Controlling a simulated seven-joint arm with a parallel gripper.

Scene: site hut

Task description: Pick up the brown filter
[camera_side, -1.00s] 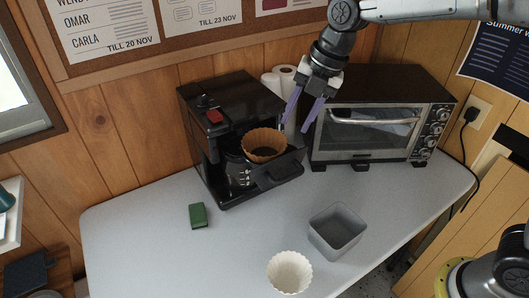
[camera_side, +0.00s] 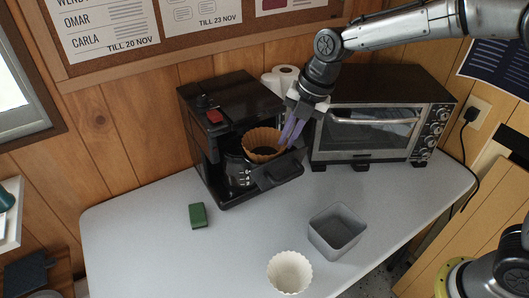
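The brown filter (camera_side: 262,146) is a fluted paper cup with dark contents, sitting in the open basket of the black coffee maker (camera_side: 228,100). My gripper (camera_side: 289,134) points down at the right rim of the filter, its two purple fingers a small gap apart. One finger overlaps the rim in this view. I cannot tell whether the fingers touch the paper or have the rim between them. The glass jug (camera_side: 238,172) stands below the basket, partly hidden.
A toaster oven (camera_side: 370,120) stands right of the coffee maker, with a paper roll (camera_side: 281,78) behind my gripper. A white filter (camera_side: 289,272), a grey bin (camera_side: 337,231) and a green sponge (camera_side: 198,215) are on the table (camera_side: 150,235). The table's middle is clear.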

